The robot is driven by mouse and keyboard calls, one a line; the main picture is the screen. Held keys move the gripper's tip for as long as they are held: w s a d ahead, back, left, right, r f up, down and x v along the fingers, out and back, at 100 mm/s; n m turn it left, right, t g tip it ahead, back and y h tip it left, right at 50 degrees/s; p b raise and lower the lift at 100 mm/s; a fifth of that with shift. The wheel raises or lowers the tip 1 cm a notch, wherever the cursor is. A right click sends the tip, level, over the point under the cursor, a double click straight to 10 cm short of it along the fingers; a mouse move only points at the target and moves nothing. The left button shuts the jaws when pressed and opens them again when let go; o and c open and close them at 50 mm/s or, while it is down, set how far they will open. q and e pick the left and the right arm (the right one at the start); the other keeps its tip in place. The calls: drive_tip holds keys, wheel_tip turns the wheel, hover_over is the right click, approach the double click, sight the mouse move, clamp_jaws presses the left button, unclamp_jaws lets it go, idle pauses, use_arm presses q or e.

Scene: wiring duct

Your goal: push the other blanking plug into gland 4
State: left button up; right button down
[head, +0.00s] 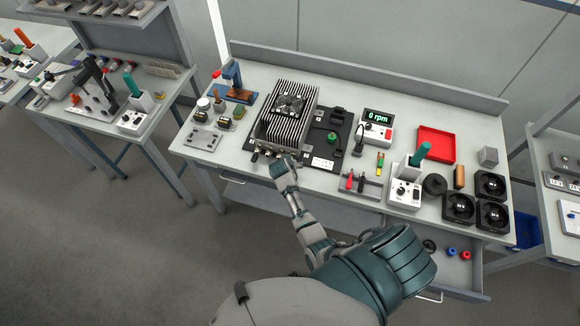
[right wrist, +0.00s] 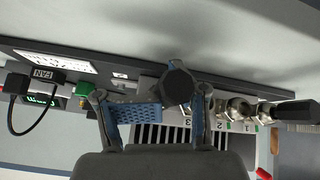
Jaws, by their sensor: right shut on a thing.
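The finned housing (head: 287,115) stands on the bench, with a row of metal glands (head: 262,152) along its front edge. In the right wrist view, picture upside down, glands (right wrist: 238,108) show right of my fingers near the labels 1, 2 and 3. My right gripper (head: 286,163) is at the right part of that row; in the wrist view its blue-padded fingers (right wrist: 155,105) are shut on a dark round plug (right wrist: 178,85). The plug and fingers cover the place of gland 4, so I cannot tell whether the plug touches it. My left gripper is not in view.
A black base plate (head: 325,155) with a green knob (head: 331,136) lies right of the housing. A black lead labelled FAN (right wrist: 42,76) is close by. A meter (head: 377,127), red tray (head: 436,144) and several fans (head: 459,207) stand farther right. A drawer below is open.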

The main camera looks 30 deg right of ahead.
drive_tip(key=shift+w+d+r, duration=0.1)
drive_tip(key=shift+w+d, duration=0.2)
drive_tip(key=shift+c, duration=1.6)
unclamp_jaws()
drive_tip(key=shift+o, duration=0.2)
drive_tip(key=shift+d, duration=0.15)
drive_tip(key=shift+a, duration=0.2)
drive_tip(key=v, duration=1.2)
drive_tip(key=shift+a, duration=0.15)
